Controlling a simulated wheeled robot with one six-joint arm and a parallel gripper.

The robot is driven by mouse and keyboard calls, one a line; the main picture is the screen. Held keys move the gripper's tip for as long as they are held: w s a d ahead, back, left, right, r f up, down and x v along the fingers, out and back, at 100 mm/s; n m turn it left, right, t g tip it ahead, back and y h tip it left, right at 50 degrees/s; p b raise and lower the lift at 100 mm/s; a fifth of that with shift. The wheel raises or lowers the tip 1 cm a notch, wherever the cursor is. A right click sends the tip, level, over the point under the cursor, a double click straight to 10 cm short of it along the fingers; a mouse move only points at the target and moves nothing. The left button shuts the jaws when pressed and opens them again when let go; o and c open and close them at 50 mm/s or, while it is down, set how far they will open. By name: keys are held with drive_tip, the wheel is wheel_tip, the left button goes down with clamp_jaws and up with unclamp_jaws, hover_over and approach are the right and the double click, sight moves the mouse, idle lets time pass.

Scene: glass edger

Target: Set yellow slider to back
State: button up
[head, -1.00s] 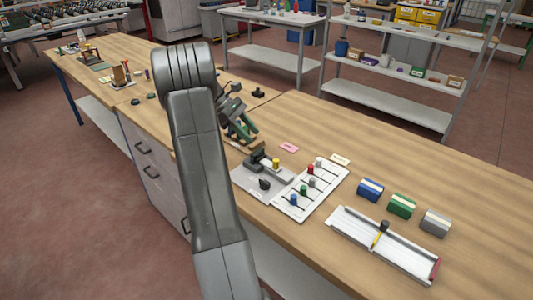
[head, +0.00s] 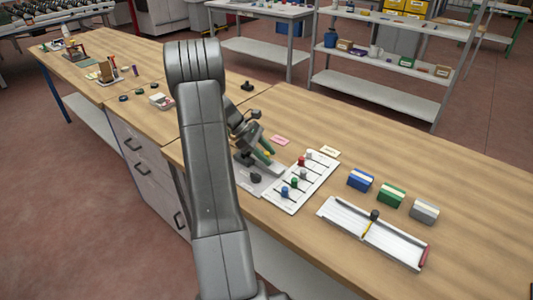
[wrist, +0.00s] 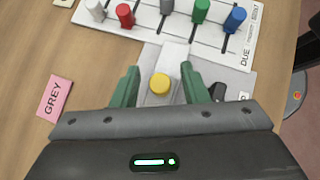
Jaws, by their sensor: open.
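The yellow slider knob (wrist: 160,84) stands on a pale track (wrist: 173,58) on a grey base plate (wrist: 238,86). My gripper (wrist: 160,71) is open, its green fingers on either side of the yellow knob with a gap on each side. Whether the fingers are level with the knob or above it, I cannot tell. In the head view, my gripper (head: 266,147) is over the base plate and mostly hides the yellow knob. A black knob (wrist: 217,91) stands on the same plate, just right of the right finger.
A white board (head: 313,185) with several coloured slider knobs lies beside the plate. A pink GREY card (wrist: 55,97) lies left of my gripper. Blue (head: 361,180), green (head: 391,195) and grey (head: 424,211) blocks and a white ruled tray (head: 345,224) lie farther right.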

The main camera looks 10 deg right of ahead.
drive_tip(key=shift+f, duration=0.1)
clamp_jaws()
drive_tip(key=shift+s+d, duration=1.2)
drive_tip(key=shift+s, duration=0.3)
unclamp_jaws()
drive_tip(key=shift+s+d, duration=0.1)
drive_tip(key=v, duration=1.4)
drive_tip(key=shift+b, duration=0.45)
